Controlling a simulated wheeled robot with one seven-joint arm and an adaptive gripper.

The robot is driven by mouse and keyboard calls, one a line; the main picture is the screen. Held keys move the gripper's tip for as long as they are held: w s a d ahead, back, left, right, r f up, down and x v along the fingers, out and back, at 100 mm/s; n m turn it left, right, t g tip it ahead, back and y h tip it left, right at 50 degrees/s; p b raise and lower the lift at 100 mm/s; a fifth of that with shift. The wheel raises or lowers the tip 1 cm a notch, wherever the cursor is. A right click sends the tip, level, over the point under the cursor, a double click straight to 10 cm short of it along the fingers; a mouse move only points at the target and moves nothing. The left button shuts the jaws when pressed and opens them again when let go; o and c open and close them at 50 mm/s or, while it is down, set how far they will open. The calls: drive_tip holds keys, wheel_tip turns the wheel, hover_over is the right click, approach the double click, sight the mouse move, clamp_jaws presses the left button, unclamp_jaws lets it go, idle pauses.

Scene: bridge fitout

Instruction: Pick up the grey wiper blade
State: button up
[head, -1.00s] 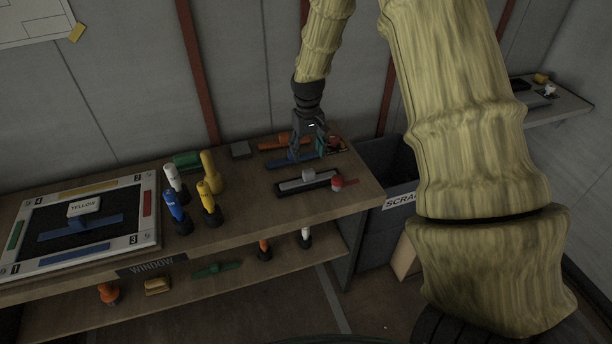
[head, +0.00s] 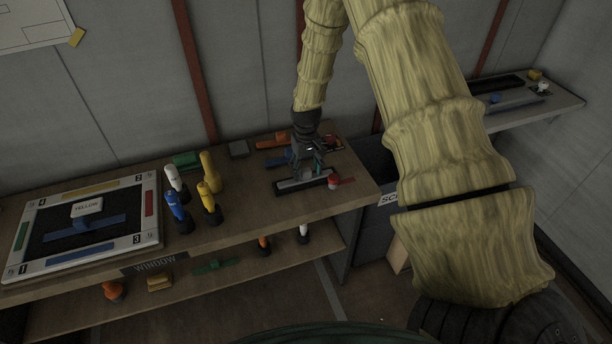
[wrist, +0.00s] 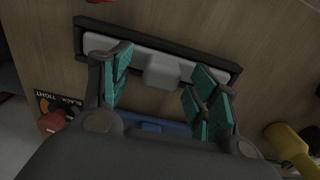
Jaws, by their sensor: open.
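The grey wiper blade (head: 293,184) lies in a shallow black tray (head: 279,191) near the right end of the workbench. In the wrist view the grey blade (wrist: 118,48) shows as a long bar with a raised grey block at its middle. My gripper (head: 309,165) is just over the tray. In the wrist view my gripper (wrist: 162,76) is open, its teal-padded fingers apart on either side of the block. Nothing is held. I cannot tell how far the fingertips are above the blade. My gripper hides part of the blade in the head view.
A blue blade (head: 277,160) and an orange one (head: 272,141) lie behind the tray. A red knob (head: 333,181) is at its right end. Several upright handles (head: 208,200) and the framed window board (head: 150,235) stand left. A scrap bin (head: 372,165) is past the bench's right edge.

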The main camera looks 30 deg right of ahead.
drive_tip(key=shift+f, duration=0.7)
drive_tip(key=shift+c, duration=0.2)
drive_tip(key=c, duration=1.1)
